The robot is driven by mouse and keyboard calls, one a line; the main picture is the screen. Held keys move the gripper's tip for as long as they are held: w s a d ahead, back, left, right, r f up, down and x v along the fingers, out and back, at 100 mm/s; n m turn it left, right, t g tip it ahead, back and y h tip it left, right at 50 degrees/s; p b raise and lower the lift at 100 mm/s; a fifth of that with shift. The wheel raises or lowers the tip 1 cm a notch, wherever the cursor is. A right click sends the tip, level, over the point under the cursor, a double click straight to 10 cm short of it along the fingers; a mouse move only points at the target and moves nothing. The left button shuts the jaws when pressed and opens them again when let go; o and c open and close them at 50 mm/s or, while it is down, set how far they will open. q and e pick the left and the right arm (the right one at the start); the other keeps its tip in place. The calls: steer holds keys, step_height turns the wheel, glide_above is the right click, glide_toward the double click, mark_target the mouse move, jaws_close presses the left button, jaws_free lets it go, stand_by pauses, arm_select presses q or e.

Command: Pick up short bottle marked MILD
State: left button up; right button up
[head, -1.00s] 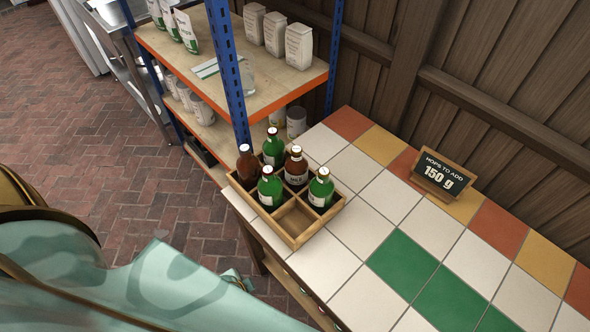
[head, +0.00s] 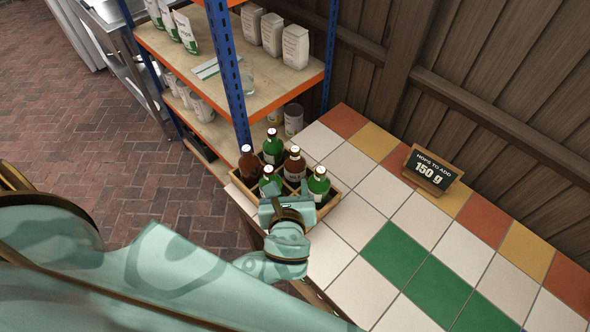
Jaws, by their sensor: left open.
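A wooden crate (head: 336,204) with compartments stands on the tiled counter and holds several bottles. A brown bottle (head: 295,166) stands upright in its back right part; its small label seems to read MILD but is hard to make out. Another brown bottle (head: 248,164) stands at the left. Green bottles stand at the back (head: 273,150), at the front (head: 268,181) and at the right (head: 318,184). My left gripper (head: 275,202) is open over the crate's front compartments, nearer than the MILD bottle, and hides part of the crate. My right gripper is out of view.
A blue-and-orange shelf rack (head: 230,75) with bags and cans stands close behind the crate. A sign reading 150 g (head: 431,170) stands on the counter (head: 365,197) at the right. The tiles right of the crate are clear.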

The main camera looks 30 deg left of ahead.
arm_select(q)
steer(key=m, duration=0.1)
steer(key=b, duration=0.2)
glide_toward(295, 154)
steer(key=a+x, duration=0.1)
steer(key=x, duration=0.5)
steer(key=b+x, duration=0.1)
steer(key=x, duration=0.1)
steer(key=shift+w+d+f, duration=0.1)
steer(key=shift+d+f, duration=0.05)
steer(key=shift+d, duration=0.25)
steer(key=shift+w+a+f, duration=0.15)
steer(key=shift+w+a, duration=0.05)
steer(key=shift+w, duration=0.25)
steer(key=shift+s, duration=0.1)
steer(key=shift+c, duration=0.3)
jaws_close()
